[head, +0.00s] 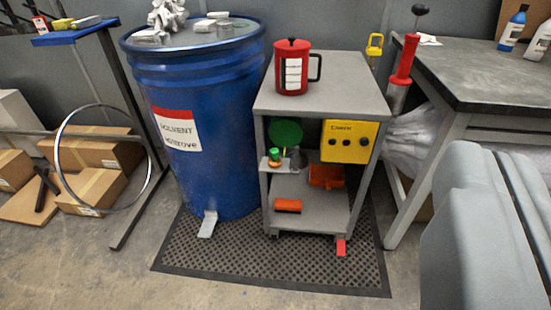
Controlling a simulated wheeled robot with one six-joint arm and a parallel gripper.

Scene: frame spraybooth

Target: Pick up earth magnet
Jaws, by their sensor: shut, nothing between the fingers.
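I cannot pick out the earth magnet with certainty. A small green-topped item (275,156) stands on a little ledge on the left. My gripper (500,152) shows as large smooth grey parts at the lower right, close to the camera. The two parts lie together with only a thin seam, shut and empty. It is apart from the trolley and touches nothing I can see.
A blue solvent drum (205,90) stands left of the trolley, with crumpled pieces on its lid. A grey bench (480,75) is at right. Cardboard boxes (95,185) lie left. The front floor is clear.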

